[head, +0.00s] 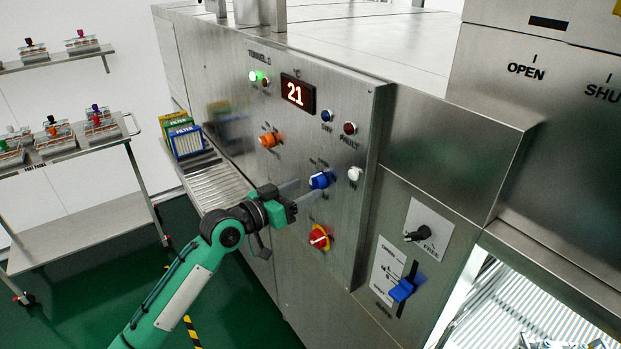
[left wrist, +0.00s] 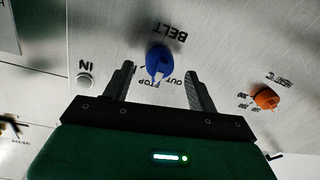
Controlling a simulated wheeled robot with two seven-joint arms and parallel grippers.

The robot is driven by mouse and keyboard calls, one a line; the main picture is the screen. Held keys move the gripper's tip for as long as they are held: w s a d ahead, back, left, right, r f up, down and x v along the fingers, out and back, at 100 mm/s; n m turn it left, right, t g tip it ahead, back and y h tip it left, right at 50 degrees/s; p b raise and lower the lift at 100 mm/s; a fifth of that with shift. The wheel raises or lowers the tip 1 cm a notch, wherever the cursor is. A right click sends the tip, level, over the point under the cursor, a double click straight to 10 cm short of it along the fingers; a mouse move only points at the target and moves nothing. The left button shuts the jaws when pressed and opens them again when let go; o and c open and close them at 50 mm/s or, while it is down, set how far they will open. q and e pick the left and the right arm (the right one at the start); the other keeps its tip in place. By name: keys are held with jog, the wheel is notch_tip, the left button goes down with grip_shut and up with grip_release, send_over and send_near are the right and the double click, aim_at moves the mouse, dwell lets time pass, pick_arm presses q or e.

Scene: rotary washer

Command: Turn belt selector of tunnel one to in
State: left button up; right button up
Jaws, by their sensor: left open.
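The belt selector is a blue knob (head: 320,180) on the steel front panel, below the red "21" display. In the left wrist view the knob (left wrist: 159,62) appears upside down under the label BELT, with OUT and STOP lettering beside it. I cannot read its pointer setting surely. My left gripper (head: 301,193) is open, just left of the knob in the head view. In the left wrist view its two fingers (left wrist: 159,80) stand on either side of the knob with gaps. I see no contact. My right gripper is not in view.
An orange knob (head: 268,140), a red-yellow switch (head: 319,237) and a white button (head: 355,174) surround the selector. A lower panel has a black knob (head: 418,236) and a blue lever (head: 402,290). A roller conveyor (head: 215,185) and a cart (head: 80,235) stand left.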

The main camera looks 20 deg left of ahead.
aim_at(312, 187)
pick_arm(q)
jog(key=shift+p+x, duration=0.3)
jog(key=shift+x, duration=0.85)
jog(key=shift+w+d, duration=0.2)
jog(key=shift+w, duration=0.15)
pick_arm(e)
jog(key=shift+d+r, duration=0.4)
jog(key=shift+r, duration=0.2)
pick_arm(q)
jog(key=shift+c, duration=0.2)
